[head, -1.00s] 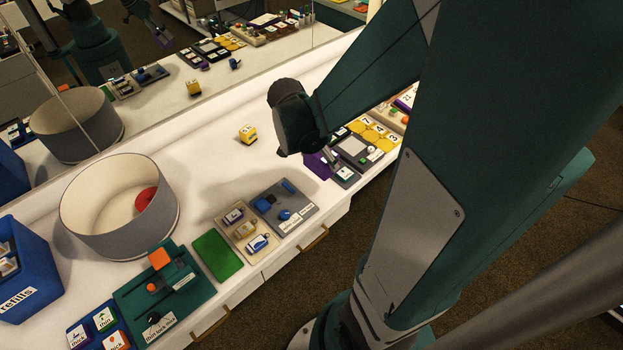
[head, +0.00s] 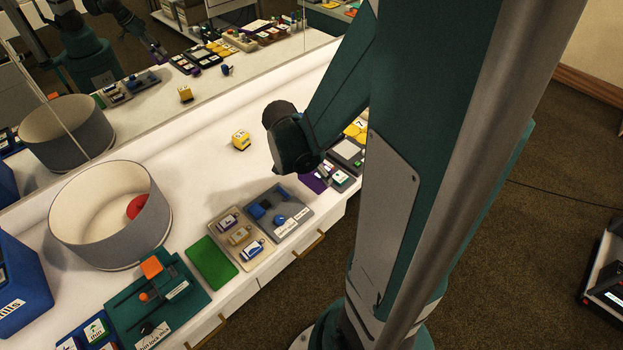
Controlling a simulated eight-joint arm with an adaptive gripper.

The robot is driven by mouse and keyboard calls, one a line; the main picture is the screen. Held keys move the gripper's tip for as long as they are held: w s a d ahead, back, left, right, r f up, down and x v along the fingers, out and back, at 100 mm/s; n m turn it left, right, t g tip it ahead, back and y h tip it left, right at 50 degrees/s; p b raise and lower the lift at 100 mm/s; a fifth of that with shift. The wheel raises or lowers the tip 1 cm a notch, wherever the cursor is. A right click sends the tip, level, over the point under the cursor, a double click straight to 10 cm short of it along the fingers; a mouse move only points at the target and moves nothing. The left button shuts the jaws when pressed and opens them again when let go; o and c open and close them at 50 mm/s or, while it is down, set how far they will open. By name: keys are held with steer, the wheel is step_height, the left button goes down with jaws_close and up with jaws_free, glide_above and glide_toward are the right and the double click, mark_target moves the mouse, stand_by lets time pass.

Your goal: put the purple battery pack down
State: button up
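A purple piece (head: 313,183) shows just below my wrist, at the left edge of a grey tray with small parts (head: 342,179). Only part of it shows, and I cannot tell whether it is the battery pack or a purple pad. My gripper's fingers are hidden behind my dark wrist, which hangs over the counter left of that tray. A small, dim reflection of my gripper (head: 157,51) shows in the mirror, too small to tell whether it is open or holds something. A purple spot also shows in the mirror beside the reflected trays.
A yellow block (head: 240,140) stands left of my wrist on bare white counter (head: 205,165). A grey round bin (head: 140,228) holds a red thing. A grey tray with blue parts (head: 290,222), a beige tray (head: 257,262), a green pad (head: 211,262) and a teal board (head: 190,306) line the front edge.

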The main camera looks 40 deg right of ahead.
steer(key=shift+f, duration=0.25)
steer(key=shift+f, duration=0.15)
steer(key=shift+f+b, duration=0.65)
steer(key=shift+f, duration=1.3)
steer(key=shift+f, duration=0.2)
steer(key=o, duration=1.3)
steer(key=shift+r, duration=0.3)
steer(key=shift+p+v, duration=1.6)
steer(key=shift+v, duration=4.35)
